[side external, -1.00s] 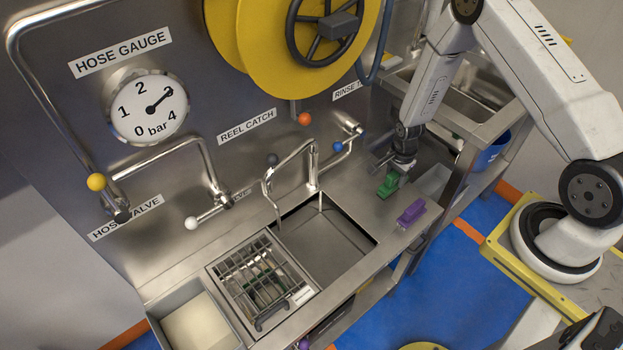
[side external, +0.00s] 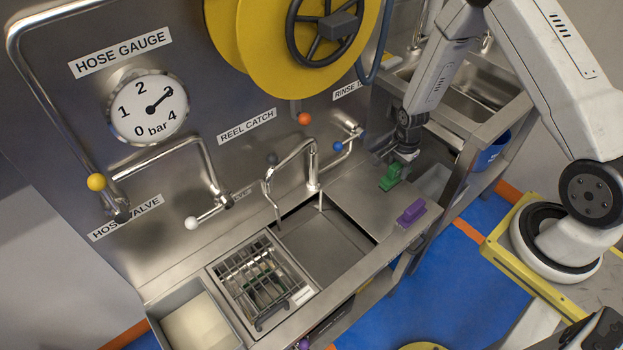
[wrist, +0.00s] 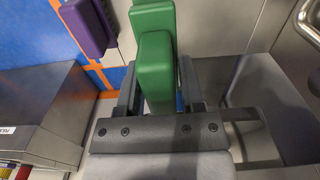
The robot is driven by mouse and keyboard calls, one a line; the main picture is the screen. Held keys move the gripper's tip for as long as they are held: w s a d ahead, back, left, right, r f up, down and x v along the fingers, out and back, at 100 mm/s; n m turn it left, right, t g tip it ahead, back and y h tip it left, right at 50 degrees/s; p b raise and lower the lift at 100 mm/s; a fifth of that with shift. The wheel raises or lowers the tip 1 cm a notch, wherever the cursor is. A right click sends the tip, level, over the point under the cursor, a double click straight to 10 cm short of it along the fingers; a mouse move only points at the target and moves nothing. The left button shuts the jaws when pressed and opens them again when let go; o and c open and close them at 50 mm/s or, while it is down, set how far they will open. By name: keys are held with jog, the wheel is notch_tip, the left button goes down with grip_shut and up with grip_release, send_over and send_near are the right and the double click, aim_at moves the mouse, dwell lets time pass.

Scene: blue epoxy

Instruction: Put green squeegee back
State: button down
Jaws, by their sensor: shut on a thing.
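The green squeegee (side external: 390,178) is at the right end of the steel counter, just below my gripper (side external: 400,163) in the side view. In the wrist view the green squeegee (wrist: 155,72) shows as a thick green block with a second green part beyond it. It stands between the two dark fingers of my gripper (wrist: 158,85), which is shut on it. The fingertips are largely hidden behind the green part. I cannot tell whether its lower edge touches the counter.
A purple block (side external: 411,213) sits near the counter's front edge, left of the grey tray (side external: 434,182). It also shows in the wrist view (wrist: 88,25). The open sink (side external: 325,245) and wire rack (side external: 262,282) lie left. The tap (side external: 312,165) rises behind the sink.

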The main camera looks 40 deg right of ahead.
jog(key=shift+s+a+r, duration=1.9)
jog(key=shift+a+r, duration=0.2)
jog(key=shift+r, duration=0.45)
jog(key=shift+w+d+f, duration=0.4)
jog(key=shift+w+f, duration=1.15)
jog(key=shift+w, duration=0.65)
jog(key=shift+w+d+f, duration=0.45)
jog(key=shift+w+f, duration=1.15)
jog(key=shift+w, duration=0.65)
jog(key=shift+w+d+f, duration=0.4)
jog(key=shift+w+f, duration=1.15)
jog(key=shift+w, duration=0.65)
jog(key=shift+w+f, duration=0.3)
jog(key=shift+f, duration=1.5)
jog(key=shift+f, duration=0.1)
